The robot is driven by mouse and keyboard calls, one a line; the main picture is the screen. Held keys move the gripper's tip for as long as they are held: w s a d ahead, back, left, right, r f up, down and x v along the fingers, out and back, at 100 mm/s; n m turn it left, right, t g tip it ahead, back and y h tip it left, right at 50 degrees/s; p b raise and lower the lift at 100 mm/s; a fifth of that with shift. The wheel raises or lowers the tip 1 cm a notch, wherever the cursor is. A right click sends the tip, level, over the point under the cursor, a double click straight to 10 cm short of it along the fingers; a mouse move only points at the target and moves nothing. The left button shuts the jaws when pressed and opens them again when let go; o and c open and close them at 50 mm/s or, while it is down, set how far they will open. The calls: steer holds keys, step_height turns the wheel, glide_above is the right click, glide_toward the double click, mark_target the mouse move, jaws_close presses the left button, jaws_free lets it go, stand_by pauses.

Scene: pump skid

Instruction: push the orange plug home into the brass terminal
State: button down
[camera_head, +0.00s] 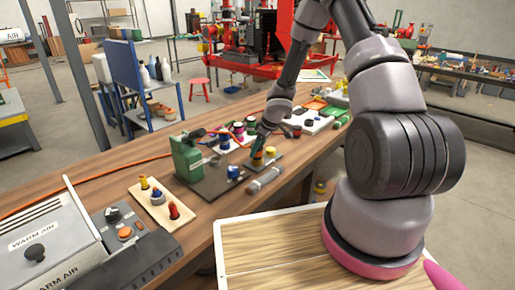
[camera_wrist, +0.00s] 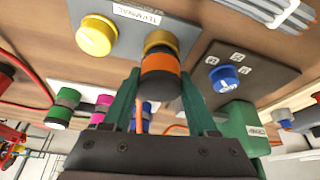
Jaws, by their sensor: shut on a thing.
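My gripper (camera_wrist: 160,88) points at the grey terminal plate, its two green fingers shut on the orange plug (camera_wrist: 160,64), which has a dark body. The brass terminal (camera_wrist: 161,38) is a round brass collar on the plate (camera_wrist: 125,42). The plug's orange band meets or overlaps the collar in the wrist view, lined up with it. How deep the plug sits is hidden. A yellow round cap (camera_wrist: 96,36) stands beside it on the same plate.
A green machine (camera_head: 187,158) on a dark plate with a blue knob (camera_wrist: 226,78) stands close by. Green, magenta and blue spools (camera_wrist: 62,108) are on the other side. A grey cylinder (camera_head: 264,181) lies in front. A red cable (camera_wrist: 15,60) runs along the bench.

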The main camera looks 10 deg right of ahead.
steer(key=shift+f, duration=0.6)
steer(key=shift+c, duration=0.6)
jaws_free()
steer(key=shift+r, duration=0.1)
steer(key=v, duration=1)
steer(key=shift+r, duration=0.3)
steer(key=shift+d, duration=0.1)
